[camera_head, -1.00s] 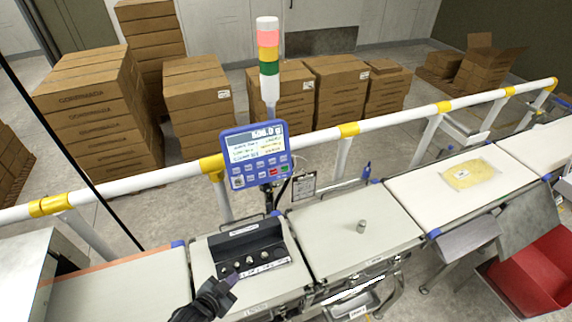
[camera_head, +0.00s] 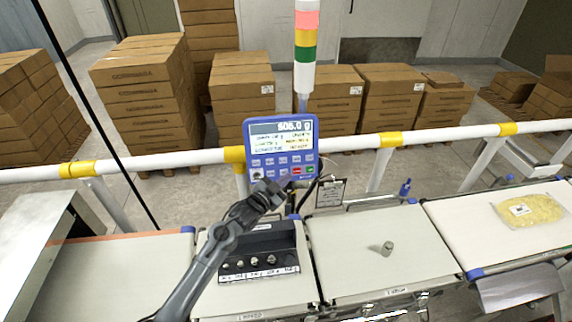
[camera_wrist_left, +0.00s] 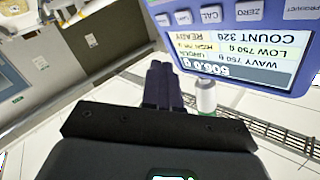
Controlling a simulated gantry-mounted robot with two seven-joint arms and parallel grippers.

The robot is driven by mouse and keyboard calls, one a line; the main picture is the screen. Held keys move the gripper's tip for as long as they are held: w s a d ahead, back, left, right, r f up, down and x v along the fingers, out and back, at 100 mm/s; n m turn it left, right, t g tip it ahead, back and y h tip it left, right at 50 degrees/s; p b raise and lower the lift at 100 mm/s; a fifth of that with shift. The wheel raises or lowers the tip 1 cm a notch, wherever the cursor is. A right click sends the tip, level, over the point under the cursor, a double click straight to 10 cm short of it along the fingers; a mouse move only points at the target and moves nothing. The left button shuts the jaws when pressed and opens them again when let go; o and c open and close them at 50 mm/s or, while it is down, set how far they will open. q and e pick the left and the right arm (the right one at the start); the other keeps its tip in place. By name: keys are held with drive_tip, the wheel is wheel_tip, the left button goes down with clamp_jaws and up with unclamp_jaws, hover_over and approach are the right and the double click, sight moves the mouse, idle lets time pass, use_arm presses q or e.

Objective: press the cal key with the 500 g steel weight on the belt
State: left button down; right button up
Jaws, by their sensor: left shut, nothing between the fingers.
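The steel weight (camera_head: 387,248) stands alone on the pale middle belt (camera_head: 345,272) in the head view. The blue indicator panel (camera_head: 249,138) on the rail reads about 506.0 g. Its cal key (camera_wrist_left: 211,15) shows upside down at the top of the left wrist view; the lettering is too small to read in the head view. My left gripper (camera_head: 284,184) is shut and empty, with its fingertips in front of the panel's lower edge. Its dark fingers (camera_wrist_left: 161,84) show in the wrist view below and left of the cal key, apparently not touching it. My right gripper is not in view.
A black tray (camera_head: 282,238) with several small weights sits under my left arm. A white rail (camera_head: 349,143) with yellow collars runs behind the belts. The stack light (camera_head: 306,48) rises behind the panel. A bagged product (camera_head: 530,210) lies on the right belt.

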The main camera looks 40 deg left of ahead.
sight(283, 160)
use_arm(q)
drive_tip(key=shift+w+r, duration=0.2)
drive_tip(key=shift+r, duration=0.1)
drive_tip(key=w+a+f+b, duration=0.2)
drive_tip(key=w+a+b, duration=0.3)
drive_tip(key=a+b, duration=0.1)
drive_tip(key=shift+w+f+b, duration=0.25)
drive_tip(key=shift+w+b, duration=0.15)
drive_tip(key=shift+b, duration=0.3)
idle(0.8)
idle(0.9)
idle(0.5)
